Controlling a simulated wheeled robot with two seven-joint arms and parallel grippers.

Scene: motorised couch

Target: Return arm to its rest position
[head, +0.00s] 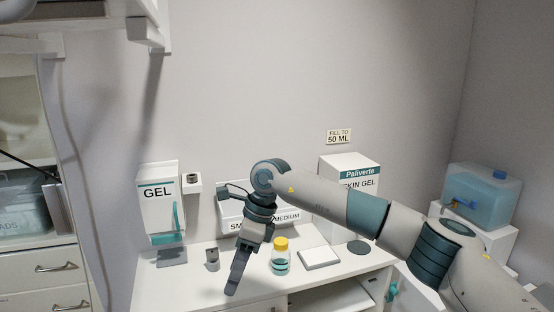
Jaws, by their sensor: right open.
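My right arm (320,199) comes in from the right and reaches across the white counter. Its right gripper (233,288) hangs down at the counter's front, open, with nothing seen between its fingers. The fingers show nearly edge-on, so the gap between them is hard to see. A small clear bottle with a yellow cap (281,256) stands upright on the counter just right of the gripper, apart from it. My left gripper is not in view.
A GEL dispenser (160,205) stands at the left and a Paliverte skin gel box (350,168) behind my arm. A labelled bin (287,216) is partly hidden by the wrist. A white pad (319,258) lies right of the bottle. A blue water tank (483,192) stands far right.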

